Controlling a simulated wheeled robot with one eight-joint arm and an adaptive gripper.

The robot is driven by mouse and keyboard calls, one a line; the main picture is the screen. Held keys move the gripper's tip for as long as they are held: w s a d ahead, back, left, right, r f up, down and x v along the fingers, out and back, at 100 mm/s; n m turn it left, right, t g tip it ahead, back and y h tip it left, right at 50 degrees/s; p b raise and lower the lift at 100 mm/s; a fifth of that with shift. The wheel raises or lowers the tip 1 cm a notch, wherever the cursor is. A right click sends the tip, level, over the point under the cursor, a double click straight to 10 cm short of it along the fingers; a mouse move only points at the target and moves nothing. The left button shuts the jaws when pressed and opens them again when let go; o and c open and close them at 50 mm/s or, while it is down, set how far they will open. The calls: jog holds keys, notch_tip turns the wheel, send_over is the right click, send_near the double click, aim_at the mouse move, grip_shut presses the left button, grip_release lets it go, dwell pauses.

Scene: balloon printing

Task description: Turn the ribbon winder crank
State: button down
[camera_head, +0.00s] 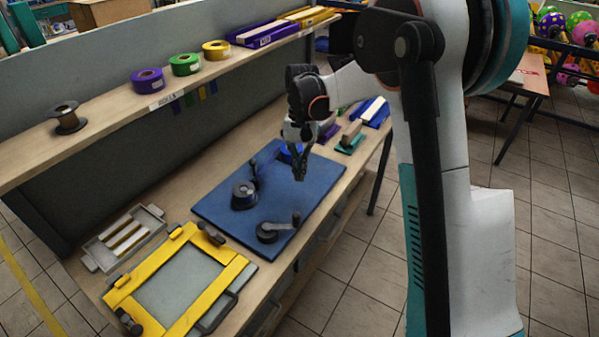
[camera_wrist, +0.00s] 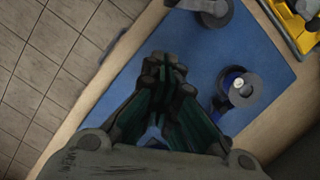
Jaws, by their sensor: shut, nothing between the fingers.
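The ribbon winder sits on a blue board (camera_head: 215,208) on the workbench. Its dark crank (camera_head: 268,232) is near the board's front edge, with an upright handle knob (camera_head: 296,219). The crank base also shows at the top of the wrist view (camera_wrist: 212,8). A dark round reel (camera_head: 243,196) stands farther back on the board; it also shows in the wrist view (camera_wrist: 242,88) with some blue at its side. My gripper (camera_head: 300,176) is shut and empty above the board's right part, apart from the crank. Its closed fingers show in the wrist view (camera_wrist: 165,70).
A yellow frame (camera_head: 150,286) and a grey tray (camera_head: 94,251) lie left of the board. A shelf (camera_head: 110,105) above the bench's back holds purple, green and yellow ribbon rolls and a dark spool. Coloured blocks (camera_head: 350,138) lie to the right. Floor is open in front.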

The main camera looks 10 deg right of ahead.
jog(key=b+x, duration=0.1)
jog(key=x, duration=0.6)
jog(key=shift+f, duration=0.1)
jog(key=shift+s+a+b, duration=0.3)
jog(key=shift+s, duration=0.65)
jog(key=shift+s+a+b, duration=0.3)
jog(key=shift+s, duration=0.6)
jog(key=shift+s+d+m, duration=0.1)
jog(key=shift+s+m, duration=0.55)
jog(key=shift+m, duration=0.05)
